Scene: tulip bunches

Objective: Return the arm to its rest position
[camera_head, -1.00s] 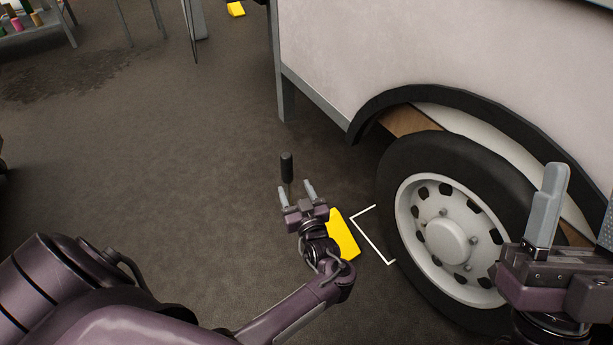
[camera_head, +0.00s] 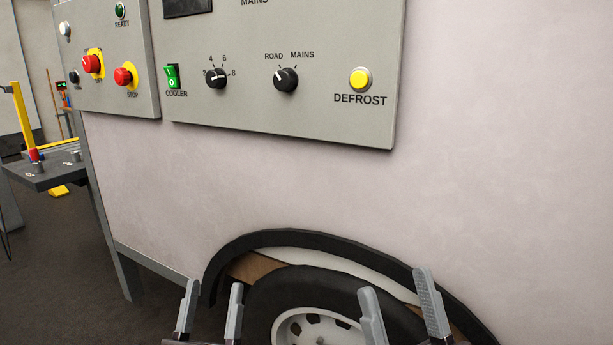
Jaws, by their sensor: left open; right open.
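My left gripper (camera_head: 213,290) is at the bottom of the head view, left of the wheel, with its two grey fingers pointing up and apart. It is empty. My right gripper (camera_head: 397,285) is at the bottom, right of the left one, in front of the tyre in the picture. Its fingers are also apart, with nothing between them. Both arms are mostly below the picture's lower edge.
A pale vehicle side (camera_head: 480,170) fills most of the view, with a wheel (camera_head: 255,305) below. A control panel (camera_head: 330,115) has knobs and a yellow defrost button (camera_head: 360,79). Another panel (camera_head: 110,98) has red buttons. A dark bench (camera_head: 50,176) stands left.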

